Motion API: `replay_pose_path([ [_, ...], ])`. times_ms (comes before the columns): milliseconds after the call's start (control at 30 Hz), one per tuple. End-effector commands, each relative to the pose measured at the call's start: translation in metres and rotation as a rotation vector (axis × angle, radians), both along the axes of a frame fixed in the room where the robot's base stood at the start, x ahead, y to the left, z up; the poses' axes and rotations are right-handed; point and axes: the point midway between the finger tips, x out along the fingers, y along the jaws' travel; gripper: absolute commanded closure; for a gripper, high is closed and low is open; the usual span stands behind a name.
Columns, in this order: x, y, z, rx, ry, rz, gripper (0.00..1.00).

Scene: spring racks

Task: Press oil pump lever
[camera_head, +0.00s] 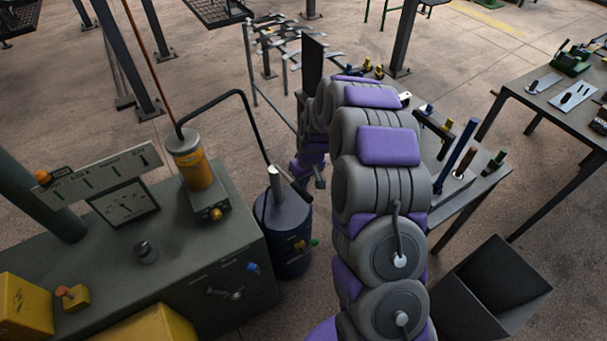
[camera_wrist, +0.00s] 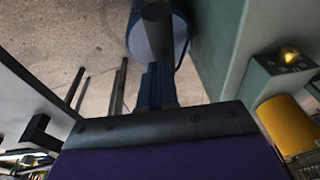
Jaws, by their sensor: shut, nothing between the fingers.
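The oil pump is a dark blue drum (camera_head: 287,235) beside the grey-green cabinet, with a black hose running into its top. A short grey lever-like bar (camera_head: 275,182) rises tilted from the lid; I cannot tell for sure that it is the pump lever. My gripper (camera_head: 319,182) is partly hidden by my arm, just right of and behind the drum. In the wrist view, my gripper (camera_wrist: 157,82) is shut and empty, its fingers pointing toward the blue-grey drum (camera_wrist: 158,38). I cannot tell whether they touch it.
The grey-green cabinet (camera_head: 215,262) stands left of the drum, carrying a yellow cylinder (camera_head: 195,170) and a gauge (camera_head: 124,205). A tool table (camera_head: 455,205) stands right of my arm, with an open dark bin (camera_head: 490,290) below. A metal rack (camera_head: 285,45) stands behind.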

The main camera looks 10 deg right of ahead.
Motion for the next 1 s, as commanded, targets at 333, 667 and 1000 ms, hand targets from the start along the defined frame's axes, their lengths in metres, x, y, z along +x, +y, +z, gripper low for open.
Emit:
replay_pose_path([
  [333,0.000,0.000,-0.001,0.000,-0.001,0.000,1.00],
  [667,-0.009,-0.002,-0.015,0.019,-0.049,0.001,1.00],
  [1000,-0.018,-0.005,-0.043,0.038,-0.114,0.000,1.00],
])
